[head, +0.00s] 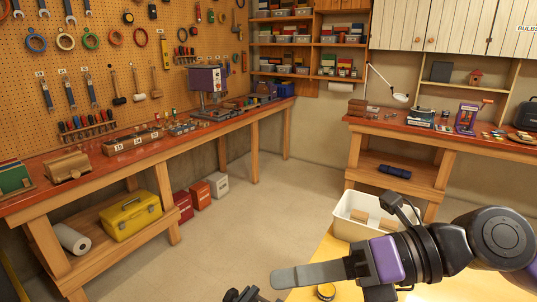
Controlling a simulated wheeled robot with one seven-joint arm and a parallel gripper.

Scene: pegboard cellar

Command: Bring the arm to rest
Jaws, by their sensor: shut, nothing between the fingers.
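My arm comes in from the lower right of the head view, with a purple band near its end. My gripper (285,278) points left, its flat grey fingers closed together and seen from the side. No object shows between them. It appears over or just left of the edge of a yellow-topped surface (318,262) at the bottom; its height above that cannot be told. My arm hides part of the surface.
A white bin (345,222) with wooden pieces stands behind my arm. A long workbench (75,190) runs along the left pegboard wall, with a yellow toolbox (131,214) below. Another bench (440,134) stands at the right. The floor (235,225) between is clear.

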